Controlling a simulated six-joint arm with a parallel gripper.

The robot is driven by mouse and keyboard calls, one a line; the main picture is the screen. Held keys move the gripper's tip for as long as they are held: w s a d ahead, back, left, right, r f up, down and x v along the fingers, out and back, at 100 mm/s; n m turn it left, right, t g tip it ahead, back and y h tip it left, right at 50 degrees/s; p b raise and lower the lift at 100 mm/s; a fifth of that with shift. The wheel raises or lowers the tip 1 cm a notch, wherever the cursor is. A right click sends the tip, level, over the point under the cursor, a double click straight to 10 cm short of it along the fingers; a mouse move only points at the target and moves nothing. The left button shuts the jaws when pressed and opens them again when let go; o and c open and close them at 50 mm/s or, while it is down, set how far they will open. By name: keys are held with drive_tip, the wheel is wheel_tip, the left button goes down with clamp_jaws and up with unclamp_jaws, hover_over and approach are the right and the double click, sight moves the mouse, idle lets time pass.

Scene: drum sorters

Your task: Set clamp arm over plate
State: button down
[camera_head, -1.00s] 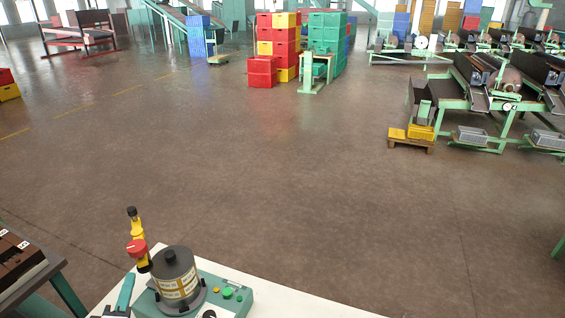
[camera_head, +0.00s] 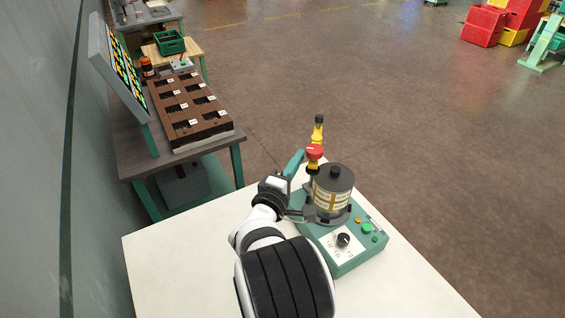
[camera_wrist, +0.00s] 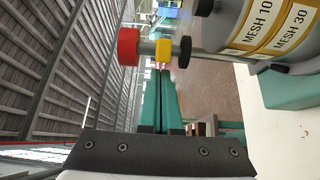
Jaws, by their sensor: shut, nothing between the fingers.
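A teal-green sorter unit (camera_head: 345,255) sits on the white table. A dark drum (camera_head: 333,190) with a cream mesh label stands on it; the drum (camera_wrist: 262,35) is at the upper right in the wrist view. In the wrist view the red knob (camera_wrist: 128,47) is on a grey rod (camera_wrist: 215,54) with a black disc. My gripper (camera_head: 300,156) is shut and empty; its teal fingertips (camera_wrist: 163,70) are close to the rod. Contact is unclear. I cannot identify the plate.
A grey bench (camera_head: 128,158) at the left holds a brown slotted tray (camera_head: 190,130) and a tilted panel of coloured squares (camera_head: 118,65). A green crate (camera_head: 170,43) is behind. The table's front left (camera_head: 180,265) is bare. Red and yellow crates stand far off at the upper right.

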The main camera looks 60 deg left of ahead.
sight(318, 171)
drive_tip(key=shift+w+d, duration=0.2)
drive_tip(key=shift+w+d+n+g+y, duration=0.35)
drive_tip(key=shift+d+n+g+y, duration=0.15)
drive_tip(key=shift+n+g+y, duration=0.4)
drive_tip(key=shift+w+d+n+g+y, duration=0.3)
drive_tip(key=shift+d+n+g+y, duration=0.1)
drive_tip(key=shift+g+y, duration=0.15)
drive_tip(key=w+n+g+y, duration=0.1)
drive_tip(key=d+n+g+y, duration=0.1)
drive_tip(key=g, duration=0.1)
drive_tip(key=shift+w+d+n+g+y, duration=0.2)
drive_tip(key=shift+w+n+g+y, duration=0.05)
drive_tip(key=shift+w+n, duration=0.15)
drive_tip(key=shift+w+d, duration=0.35)
drive_tip(key=shift+w, duration=0.25)
drive_tip(key=shift+w+d, duration=0.1)
drive_tip(key=shift+w, duration=0.2)
